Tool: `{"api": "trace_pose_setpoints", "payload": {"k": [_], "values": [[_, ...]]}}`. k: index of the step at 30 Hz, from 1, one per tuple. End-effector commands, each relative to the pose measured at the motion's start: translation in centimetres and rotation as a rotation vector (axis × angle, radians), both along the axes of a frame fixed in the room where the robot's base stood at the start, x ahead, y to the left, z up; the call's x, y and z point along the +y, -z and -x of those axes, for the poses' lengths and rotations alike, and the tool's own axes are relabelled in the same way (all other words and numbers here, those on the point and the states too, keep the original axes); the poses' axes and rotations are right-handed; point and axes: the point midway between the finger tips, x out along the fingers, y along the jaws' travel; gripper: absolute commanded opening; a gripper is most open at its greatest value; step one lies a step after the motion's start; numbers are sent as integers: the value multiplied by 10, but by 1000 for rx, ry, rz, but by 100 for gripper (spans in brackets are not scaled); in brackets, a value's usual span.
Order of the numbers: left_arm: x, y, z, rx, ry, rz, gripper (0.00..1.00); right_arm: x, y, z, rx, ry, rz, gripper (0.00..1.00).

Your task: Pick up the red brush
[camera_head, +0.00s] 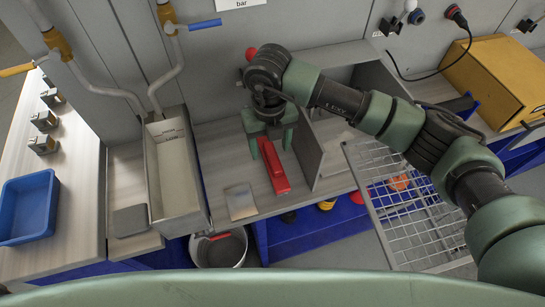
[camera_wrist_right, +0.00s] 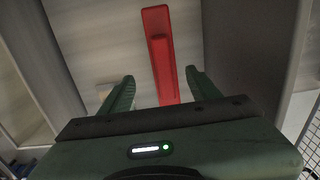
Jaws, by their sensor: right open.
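The red brush (camera_head: 277,172) lies on the wooden shelf between grey upright panels, long and narrow, pointing away from the front edge. In the right wrist view it runs from top centre down between my fingers (camera_wrist_right: 158,35). My right gripper (camera_head: 270,146) is open over the far end of the brush. In the right wrist view the two green fingertips (camera_wrist_right: 160,76) stand on either side of the brush with gaps to both sides. I cannot tell the exact height above it. My left gripper is not in view.
Upright grey panels (camera_head: 308,152) stand close right of the brush. A small grey plate (camera_head: 240,201) lies front left of it. A grey trough (camera_head: 177,180) is further left, a bucket (camera_head: 222,250) below, a wire rack (camera_head: 425,230) and yellow box (camera_head: 495,80) to the right.

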Motion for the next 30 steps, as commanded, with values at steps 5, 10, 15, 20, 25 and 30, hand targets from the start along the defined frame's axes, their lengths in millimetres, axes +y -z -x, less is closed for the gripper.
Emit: {"api": "trace_pose_setpoints", "payload": {"k": [5, 10, 15, 20, 25, 30], "values": [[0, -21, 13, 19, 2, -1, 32, -7, 21, 3, 5, 3, 3, 62], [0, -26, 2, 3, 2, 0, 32, -6, 44, 2, 2, 2, 1, 62], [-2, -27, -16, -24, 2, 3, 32, -6, 49, 2, -1, 0, 0, 62], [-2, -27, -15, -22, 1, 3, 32, -6, 49, 2, -1, 1, 0, 48], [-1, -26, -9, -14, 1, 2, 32, -6, 49, 2, -1, 1, 0, 1], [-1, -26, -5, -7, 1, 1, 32, -6, 49, 2, -1, 1, 0, 0]]}}
